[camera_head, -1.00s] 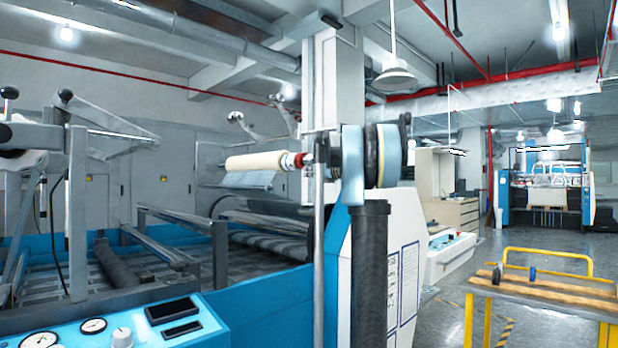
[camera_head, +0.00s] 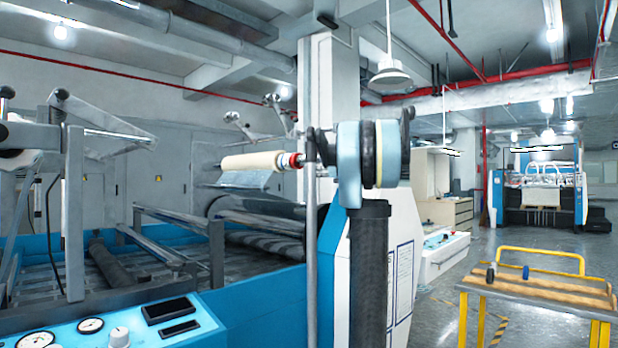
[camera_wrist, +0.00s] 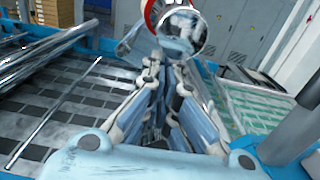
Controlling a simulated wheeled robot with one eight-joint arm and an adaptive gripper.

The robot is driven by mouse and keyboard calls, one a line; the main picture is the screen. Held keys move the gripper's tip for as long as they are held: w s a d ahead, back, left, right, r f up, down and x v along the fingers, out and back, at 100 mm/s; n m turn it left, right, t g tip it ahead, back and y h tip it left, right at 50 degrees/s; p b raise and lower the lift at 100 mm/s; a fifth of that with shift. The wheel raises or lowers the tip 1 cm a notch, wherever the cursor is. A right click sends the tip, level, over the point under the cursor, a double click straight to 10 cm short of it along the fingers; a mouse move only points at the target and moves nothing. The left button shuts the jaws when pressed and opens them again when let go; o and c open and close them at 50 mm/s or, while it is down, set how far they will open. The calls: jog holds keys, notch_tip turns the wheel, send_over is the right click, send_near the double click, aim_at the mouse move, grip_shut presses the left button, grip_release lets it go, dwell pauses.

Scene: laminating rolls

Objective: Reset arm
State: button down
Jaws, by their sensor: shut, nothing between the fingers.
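My gripper (camera_wrist: 164,64) is in the wrist view, its jointed fingers shut with nothing between them. Ahead of the fingertips is the end of a roll with a red-and-white ring (camera_wrist: 151,14). I cannot tell how wide the gap is. In the head view, a cream roll (camera_head: 250,162) with a red end piece lies on the laminating machine. My arm, with light blue and black joints (camera_head: 349,168), stands in the middle of that view. The gripper cannot be made out clearly there.
The blue-framed machine (camera_head: 255,290) and its control panel with gauges (camera_head: 90,325) fill the left. A wooden-topped cart with yellow rails (camera_head: 540,284) stands at the right. Open floor (camera_head: 440,310) lies between them. Another machine (camera_head: 540,190) is far back.

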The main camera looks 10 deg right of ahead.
jog(key=v, duration=0.6)
jog(key=s+a+f+n+g+h, duration=0.1)
jog(key=s+a+f+n+g, duration=0.2)
jog(key=s+a+f+n, duration=0.35)
jog(key=s+a+f+n+g+h, duration=0.1)
jog(key=s+a+f+n+g, duration=0.15)
jog(key=s+f, duration=0.7)
jog(key=s+a+f+n+g+h, duration=0.1)
jog(key=s+a+f+n+g, duration=0.2)
jog(key=s+a+f+n, duration=0.5)
jog(key=s+d+f+n+g+h, duration=0.1)
jog(key=s+d+f+n+h, duration=0.1)
jog(key=s+f, duration=0.5)
jog(key=s+d+f+n+g+h, duration=0.1)
jog(key=s+d+f+n+h, duration=0.2)
jog(key=f, duration=1)
jog(key=s+d+f+n+g+h, duration=0.2)
jog(key=s+d+f+n, duration=0.2)
jog(key=s+f+n, duration=0.3)
jog(key=s+f, duration=0.3)
jog(key=s, duration=0.3)
jog(key=shift+d+f+h, duration=0.2)
jog(key=shift+d+h, duration=0.1)
jog(key=shift+d, duration=0.05)
jog(key=shift+w+f, duration=0.2)
jog(key=shift+w, duration=0.25)
